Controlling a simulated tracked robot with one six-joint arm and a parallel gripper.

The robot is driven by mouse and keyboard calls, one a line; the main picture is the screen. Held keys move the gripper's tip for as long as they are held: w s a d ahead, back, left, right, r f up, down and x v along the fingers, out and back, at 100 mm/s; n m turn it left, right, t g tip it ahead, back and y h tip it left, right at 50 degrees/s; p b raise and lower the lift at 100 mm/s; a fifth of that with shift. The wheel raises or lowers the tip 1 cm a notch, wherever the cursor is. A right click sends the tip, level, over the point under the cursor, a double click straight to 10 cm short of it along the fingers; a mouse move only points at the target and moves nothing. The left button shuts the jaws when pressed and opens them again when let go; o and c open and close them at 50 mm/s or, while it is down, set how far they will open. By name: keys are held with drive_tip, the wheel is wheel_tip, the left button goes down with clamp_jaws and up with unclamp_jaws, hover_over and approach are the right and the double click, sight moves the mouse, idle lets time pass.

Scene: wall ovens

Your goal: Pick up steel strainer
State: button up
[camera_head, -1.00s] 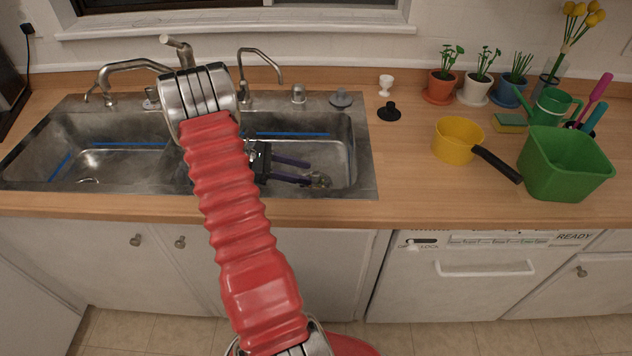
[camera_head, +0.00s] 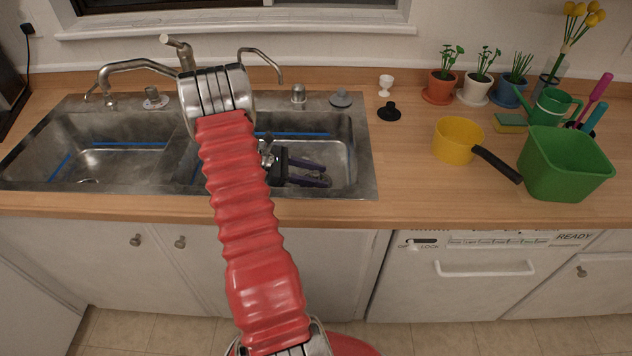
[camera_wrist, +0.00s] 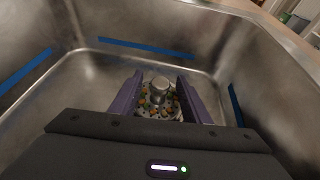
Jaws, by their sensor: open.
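The steel strainer (camera_wrist: 159,97) sits low in the right sink basin (camera_head: 345,150), with a round steel knob in its middle and orange, green and white bits around the knob. My gripper (camera_head: 318,174) is open, reaching down into that basin. In the wrist view its two purple fingers (camera_wrist: 160,88) stand left and right of the strainer, with gaps beside the knob. The strainer's near edge is hidden by the gripper's body in the wrist view. In the head view I cannot make the strainer out behind the fingers.
The basin walls rise close around my gripper. Faucets (camera_head: 135,66) stand behind the sink. A yellow pot (camera_head: 457,140) and a green tub (camera_head: 563,170) stand on the right counter.

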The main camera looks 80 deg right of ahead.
idle(0.3)
clamp_jaws()
idle(0.4)
